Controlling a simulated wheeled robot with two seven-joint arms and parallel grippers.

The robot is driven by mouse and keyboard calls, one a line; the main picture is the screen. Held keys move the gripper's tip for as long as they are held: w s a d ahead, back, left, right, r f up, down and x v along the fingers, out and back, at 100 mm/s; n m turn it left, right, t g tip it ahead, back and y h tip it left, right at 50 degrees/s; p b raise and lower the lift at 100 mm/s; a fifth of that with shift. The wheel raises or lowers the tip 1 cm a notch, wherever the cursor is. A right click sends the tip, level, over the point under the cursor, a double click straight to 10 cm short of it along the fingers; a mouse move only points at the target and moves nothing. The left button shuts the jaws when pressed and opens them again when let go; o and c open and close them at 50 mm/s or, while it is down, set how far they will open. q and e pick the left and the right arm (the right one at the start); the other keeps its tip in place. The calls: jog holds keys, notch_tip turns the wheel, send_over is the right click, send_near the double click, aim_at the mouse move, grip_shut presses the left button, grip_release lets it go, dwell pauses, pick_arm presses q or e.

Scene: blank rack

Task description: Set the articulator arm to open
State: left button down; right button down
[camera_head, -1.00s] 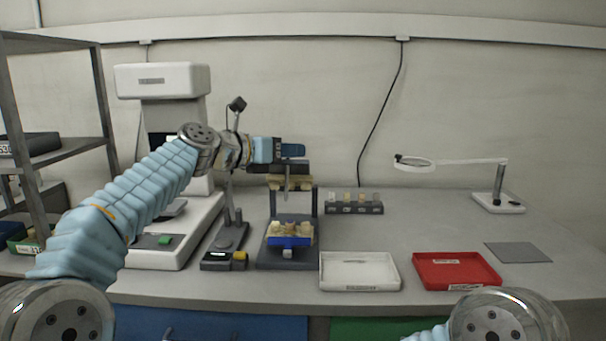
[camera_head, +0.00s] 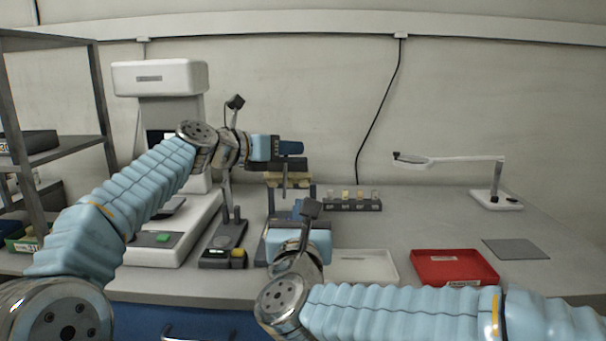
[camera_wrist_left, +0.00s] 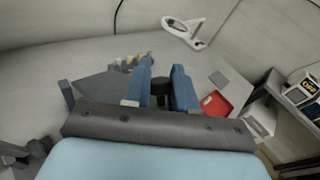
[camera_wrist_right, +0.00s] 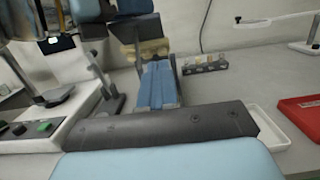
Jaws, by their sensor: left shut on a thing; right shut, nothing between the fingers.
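The articulator (camera_head: 287,165) stands mid-bench, a dark frame whose raised upper arm carries a yellowish cast (camera_head: 287,181) and a thin vertical pin. My left gripper (camera_head: 291,148) is at the top of this arm. In the left wrist view its blue fingers (camera_wrist_left: 166,88) are closed on a dark part of the articulator arm. My right gripper (camera_wrist_right: 158,85) is shut and empty, low in front of the articulator, below the upper cast (camera_wrist_right: 150,48). My right wrist hides most of the articulator's base and lower cast in the head view.
A white tray (camera_head: 385,281) is partly behind my right arm, and a red tray (camera_head: 452,253) lies to its right. A small rack (camera_head: 349,205) stands behind. A white machine (camera_head: 160,80) is at left, a magnifier lamp (camera_head: 497,195) at right. The right bench is mostly clear.

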pick_arm(q)
jog(key=shift+a, duration=0.1)
pick_arm(e)
send_near(304, 164)
notch_tip(304, 164, down, 2)
jog(key=w, duration=0.3)
jog(key=shift+w+r, duration=1.05)
jog(key=shift+w, duration=0.1)
pick_arm(q)
jog(key=shift+w, duration=0.1)
pick_arm(e)
jog(key=shift+w+r, duration=0.25)
jog(key=shift+r, duration=0.15)
